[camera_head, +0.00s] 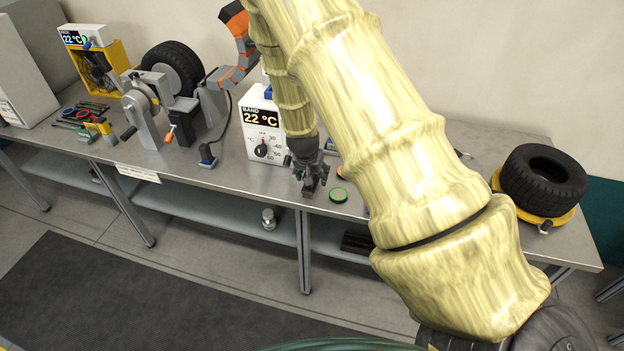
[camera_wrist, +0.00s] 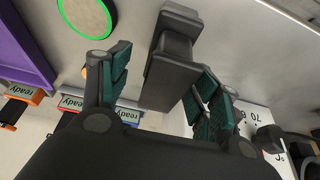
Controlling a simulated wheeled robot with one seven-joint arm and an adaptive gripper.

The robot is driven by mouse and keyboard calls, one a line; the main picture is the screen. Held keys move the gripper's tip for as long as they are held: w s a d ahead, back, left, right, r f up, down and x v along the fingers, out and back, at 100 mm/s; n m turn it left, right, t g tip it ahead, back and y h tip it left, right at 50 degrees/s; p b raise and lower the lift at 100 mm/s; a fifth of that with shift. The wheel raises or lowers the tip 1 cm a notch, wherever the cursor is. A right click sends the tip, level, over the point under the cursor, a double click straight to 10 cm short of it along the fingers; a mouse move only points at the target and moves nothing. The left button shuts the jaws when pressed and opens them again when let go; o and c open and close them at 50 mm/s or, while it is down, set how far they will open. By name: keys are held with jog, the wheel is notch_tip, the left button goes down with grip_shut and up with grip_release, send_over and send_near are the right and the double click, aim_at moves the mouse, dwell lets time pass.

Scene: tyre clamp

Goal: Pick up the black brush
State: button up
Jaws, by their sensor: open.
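A dark grey-black block with a narrower raised part, which looks like the black brush (camera_wrist: 172,60), lies on the grey bench top in the wrist view. My gripper (camera_wrist: 160,78) is open, with one green-padded finger on each side of the block. I cannot tell whether either finger touches it. In the head view my gripper (camera_head: 309,178) points down near the front edge of the bench, right of the BAND temperature box (camera_head: 262,125). The brush cannot be told apart from the dark fingers there.
A green-ringed disc (camera_head: 338,195) lies close by on the bench (camera_head: 225,165). In the wrist view a purple holder (camera_wrist: 22,45) and several "ready" labels lie left. A tyre (camera_head: 543,180) sits far right; a clamp machine (camera_head: 150,105) stands left. My arm hides part of the bench.

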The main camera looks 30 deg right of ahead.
jog(key=shift+p+x, duration=0.3)
jog(key=shift+x, duration=0.85)
jog(key=shift+w+f, duration=0.2)
jog(key=shift+f, duration=0.15)
jog(key=shift+s+f, duration=0.1)
jog(key=c, duration=1.2)
jog(key=shift+r+b, duration=0.65)
jog(key=shift+r, duration=0.5)
jog(key=s+a+r+b, duration=0.1)
jog(key=s+a, duration=0.1)
jog(key=s, duration=0.2)
jog(key=s+a+b, duration=0.2)
jog(key=s+a, duration=0.1)
jog(key=s, duration=0.2)
jog(key=s+a+r+b, duration=0.1)
jog(key=s+a+b, duration=0.1)
jog(key=s+a, duration=0.1)
jog(key=shift+s+a+r, duration=0.2)
jog(key=shift+s+r, duration=0.1)
jog(key=shift+s, duration=0.45)
